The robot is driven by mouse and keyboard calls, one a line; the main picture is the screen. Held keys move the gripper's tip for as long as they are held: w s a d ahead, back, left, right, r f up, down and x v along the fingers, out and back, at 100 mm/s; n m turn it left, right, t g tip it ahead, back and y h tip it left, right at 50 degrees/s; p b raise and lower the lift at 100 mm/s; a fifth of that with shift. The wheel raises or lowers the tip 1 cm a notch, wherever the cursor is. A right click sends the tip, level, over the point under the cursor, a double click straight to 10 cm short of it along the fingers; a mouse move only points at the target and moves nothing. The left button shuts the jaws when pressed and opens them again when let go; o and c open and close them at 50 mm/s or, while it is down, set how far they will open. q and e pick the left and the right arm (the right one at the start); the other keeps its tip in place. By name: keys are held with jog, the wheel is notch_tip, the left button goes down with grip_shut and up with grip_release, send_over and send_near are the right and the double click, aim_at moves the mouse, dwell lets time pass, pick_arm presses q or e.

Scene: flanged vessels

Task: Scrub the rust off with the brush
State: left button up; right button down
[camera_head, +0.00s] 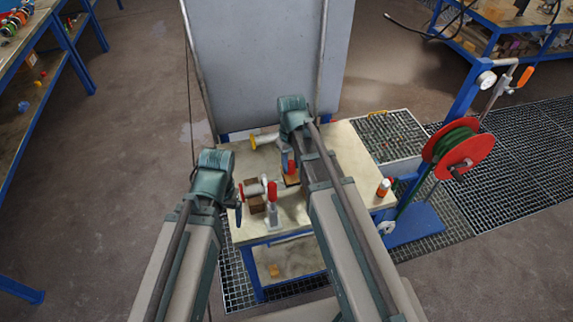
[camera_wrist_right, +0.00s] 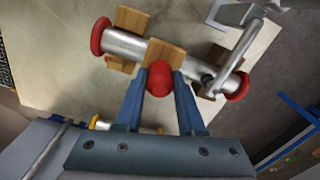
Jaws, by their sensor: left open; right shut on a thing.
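A silver pipe-like vessel with red end flanges (camera_head: 256,188) rests in wooden blocks on the workbench; it also shows in the right wrist view (camera_wrist_right: 128,45). My right gripper (camera_head: 289,160) is shut on the brush's red handle. The brush's wooden head (camera_head: 291,181) shows below it, and in the right wrist view the brush (camera_wrist_right: 165,54) overlaps the vessel's middle. In the head view the brush appears right of the vessel; contact cannot be told. My left gripper (camera_head: 238,212) is open at the vessel's left end. No rust can be made out.
The workbench (camera_head: 345,150) has free room on its right. A clamp with a red part (camera_head: 272,214) stands at the vessel; a yellow-flanged pipe (camera_head: 262,139) lies behind. An orange-white bottle (camera_head: 383,187) and a red hose reel (camera_head: 463,153) are at the right.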

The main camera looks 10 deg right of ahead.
dwell(0.3)
jog(key=shift+s+a+f, duration=0.1)
jog(key=shift+s+a, duration=0.05)
jog(key=shift+a, duration=0.7)
jog(key=shift+a, duration=0.15)
jog(key=shift+a, duration=1.05)
jog(key=shift+d, duration=0.2)
jog(key=shift+d+r, duration=0.2)
jog(key=shift+d, duration=1.25)
